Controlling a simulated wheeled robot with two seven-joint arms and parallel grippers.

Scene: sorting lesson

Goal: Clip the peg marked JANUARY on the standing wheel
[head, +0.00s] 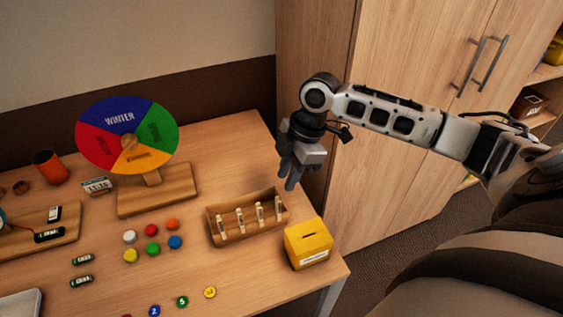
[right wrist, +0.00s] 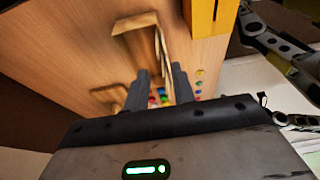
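The standing wheel (head: 128,138) is upright on a wooden base (head: 157,190) at the back left. It has blue, green, orange and red quarters; the blue one reads WINTER. Several pale pegs (head: 259,212) stand in a row in a wooden tray (head: 247,219); their markings are too small to read. My right gripper (head: 289,178) points down, above and behind the tray's right end, apart from the pegs. In the right wrist view its two fingers (right wrist: 158,90) are apart with nothing held between them. My left gripper is not in view.
A yellow slotted box (head: 308,243) stands right of the tray, near the table's edge. Coloured discs (head: 152,243) lie left of the tray, with numbered counters (head: 182,301) in front. An orange cup (head: 50,167) stands at the far left. Tall cabinets (head: 420,60) rise behind my right arm.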

